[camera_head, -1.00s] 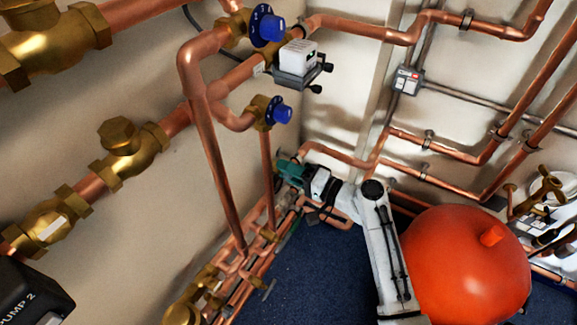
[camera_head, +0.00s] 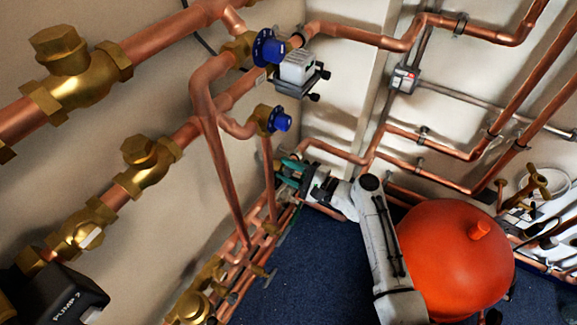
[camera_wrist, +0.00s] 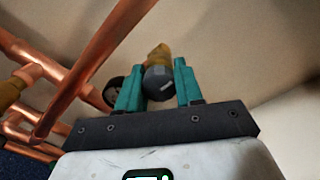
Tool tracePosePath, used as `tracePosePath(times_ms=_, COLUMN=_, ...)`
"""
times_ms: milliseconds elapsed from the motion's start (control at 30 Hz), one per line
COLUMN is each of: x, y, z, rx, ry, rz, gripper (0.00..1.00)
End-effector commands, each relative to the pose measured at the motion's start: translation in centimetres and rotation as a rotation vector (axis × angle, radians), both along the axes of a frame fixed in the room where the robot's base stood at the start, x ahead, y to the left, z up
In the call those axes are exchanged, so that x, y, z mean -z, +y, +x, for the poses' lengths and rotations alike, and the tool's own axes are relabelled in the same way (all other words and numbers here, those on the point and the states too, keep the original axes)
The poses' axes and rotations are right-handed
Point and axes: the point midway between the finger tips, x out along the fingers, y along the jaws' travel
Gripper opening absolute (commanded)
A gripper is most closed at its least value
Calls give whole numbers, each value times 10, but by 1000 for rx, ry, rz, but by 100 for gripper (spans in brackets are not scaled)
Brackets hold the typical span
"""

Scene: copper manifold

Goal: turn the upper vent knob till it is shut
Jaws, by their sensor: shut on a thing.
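In the wrist view, a dark grey faceted knob (camera_wrist: 158,82) on a brass stem (camera_wrist: 158,56) sits between the two teal fingers of my gripper (camera_wrist: 160,84). My gripper is shut on this knob. In the head view, my gripper (camera_head: 288,171) is low by the wall, among the copper pipes, and the knob it holds cannot be made out there. A second dark round part (camera_wrist: 113,90) shows just left of the left finger in the wrist view, partly covered by it.
Copper pipes (camera_wrist: 84,75) run close on the left in the wrist view. Two blue-handled valves (camera_head: 269,48) (camera_head: 281,121) stand above my gripper in the head view. A large red tank (camera_head: 455,262) stands right of my arm. Blue floor (camera_head: 315,270) is open in front.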

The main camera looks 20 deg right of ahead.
Motion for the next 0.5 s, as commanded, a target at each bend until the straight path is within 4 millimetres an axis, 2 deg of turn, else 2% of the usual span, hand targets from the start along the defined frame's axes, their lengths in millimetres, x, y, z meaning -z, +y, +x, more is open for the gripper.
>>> tracePosePath(times_ms=500, x=2, y=-2, z=0, rx=6, ry=45, rz=56, gripper=5)
